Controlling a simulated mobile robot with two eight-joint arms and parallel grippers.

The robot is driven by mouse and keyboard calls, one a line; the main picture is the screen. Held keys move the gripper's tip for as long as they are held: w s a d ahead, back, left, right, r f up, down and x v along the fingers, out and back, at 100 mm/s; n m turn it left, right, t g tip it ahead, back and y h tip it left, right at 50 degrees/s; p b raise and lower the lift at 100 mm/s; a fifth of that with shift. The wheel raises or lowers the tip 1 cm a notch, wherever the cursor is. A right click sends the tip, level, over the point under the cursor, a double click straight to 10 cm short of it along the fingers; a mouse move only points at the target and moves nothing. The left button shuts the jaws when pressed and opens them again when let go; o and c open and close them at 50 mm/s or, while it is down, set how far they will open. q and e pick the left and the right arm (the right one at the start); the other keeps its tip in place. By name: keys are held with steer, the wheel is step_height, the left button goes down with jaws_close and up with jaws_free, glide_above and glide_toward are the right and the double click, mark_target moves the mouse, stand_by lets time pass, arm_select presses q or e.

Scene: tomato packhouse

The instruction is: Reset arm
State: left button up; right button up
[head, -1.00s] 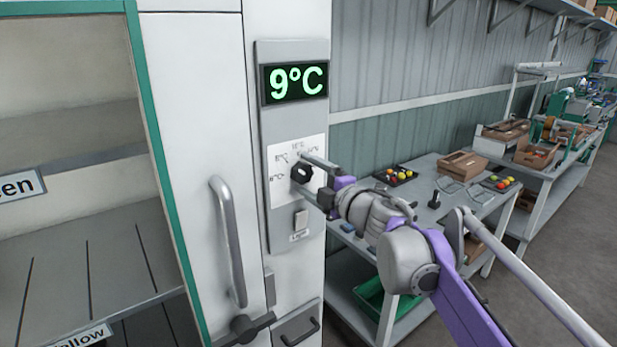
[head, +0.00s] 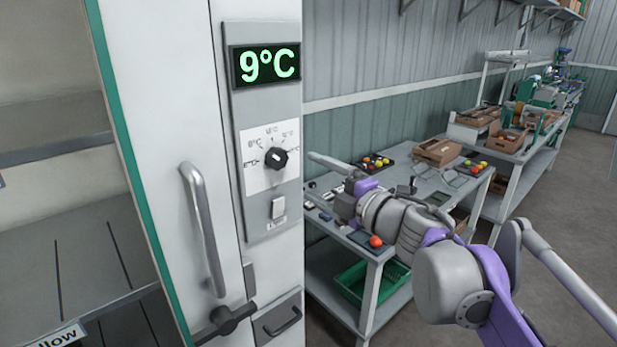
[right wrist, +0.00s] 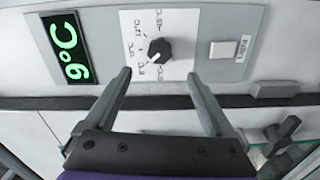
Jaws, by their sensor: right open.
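My right gripper (head: 322,166) is off to the right of the control panel in the head view, clear of the black dial (head: 276,158). In the right wrist view its two fingers (right wrist: 160,88) are spread apart with nothing between them. The dial (right wrist: 159,51) shows beyond the fingertips, on a white scale plate. The green display (head: 264,65) above it reads 9°C. My left gripper is in neither view.
A light switch (head: 278,208) sits below the dial. A vertical door handle (head: 203,228) and a dark latch (head: 226,320) are to the left. A bench (head: 455,192) with tomatoes and boxes stands at the right behind my arm, with open floor beside it.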

steer(key=s+d+f+m+h, duration=0.4)
steer(key=d+f+m+h, duration=0.25)
steer(key=f+m, duration=0.2)
steer(key=s+d+f+m+h, duration=0.4)
steer(key=d+f+m+h, duration=0.25)
steer(key=d+m, duration=0.2)
steer(key=s+a+f+m+g+y, duration=0.2)
steer(key=s+a+f+m+g, duration=0.2)
steer(key=s+f, duration=1.5)
step_height(320, 180, down, 4)
steer(key=m+g, duration=0.3)
steer(key=g, duration=0.2)
steer(key=shift+s+f, duration=0.25)
steer(key=shift+s, duration=0.05)
